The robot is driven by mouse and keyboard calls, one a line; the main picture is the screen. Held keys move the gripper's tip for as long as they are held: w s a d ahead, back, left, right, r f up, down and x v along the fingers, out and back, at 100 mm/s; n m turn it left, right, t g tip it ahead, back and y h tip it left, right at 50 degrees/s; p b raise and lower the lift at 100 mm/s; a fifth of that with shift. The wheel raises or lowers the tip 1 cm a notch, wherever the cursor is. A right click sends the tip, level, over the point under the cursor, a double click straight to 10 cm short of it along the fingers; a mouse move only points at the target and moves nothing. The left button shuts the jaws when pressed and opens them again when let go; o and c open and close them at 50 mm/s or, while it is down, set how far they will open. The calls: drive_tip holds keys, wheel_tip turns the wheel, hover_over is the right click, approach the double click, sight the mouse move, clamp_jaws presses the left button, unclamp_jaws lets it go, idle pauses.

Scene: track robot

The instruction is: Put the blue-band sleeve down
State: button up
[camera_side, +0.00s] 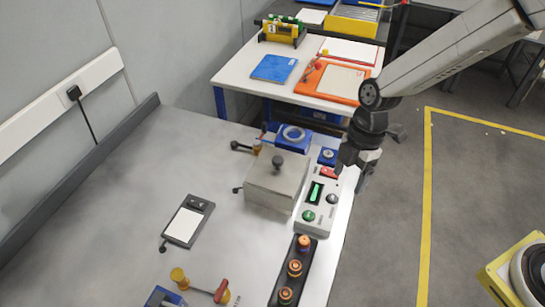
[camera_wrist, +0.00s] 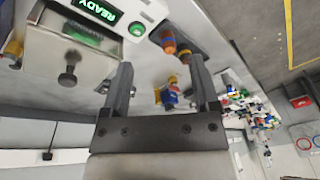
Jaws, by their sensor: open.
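An orange sleeve with what looks like a blue band (camera_wrist: 168,42) stands at the near end of the black rack in the wrist view. In the side view an orange sleeve (camera_side: 304,242) stands at the rack's far end; its band is too small to make out. The black rack (camera_side: 278,283) holds several orange sleeves. My gripper (camera_side: 357,168) is open and empty, above the right edge of the bench by the control panel. In the wrist view its two fingers (camera_wrist: 163,72) are spread with nothing held between them.
A grey box with a knob (camera_side: 272,188) stands beside the control panel (camera_side: 316,208), whose display reads READY in the wrist view (camera_wrist: 97,9). A blue fixture with a ring (camera_side: 293,135) is behind.

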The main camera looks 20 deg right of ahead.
drive_tip(key=s+d+r+m+t+h, duration=0.1)
drive_tip(key=s+d+m+t, duration=0.1)
drive_tip(key=d+m, duration=0.6)
drive_tip(key=s+d+r+m+t+h, duration=0.1)
drive_tip(key=s+d+r+m+t, duration=0.1)
drive_tip(key=s+d+m, duration=0.2)
drive_tip(key=shift+d+r+m, duration=0.2)
drive_tip(key=shift+d+m, duration=1.7)
drive_tip(key=shift+m, duration=1.7)
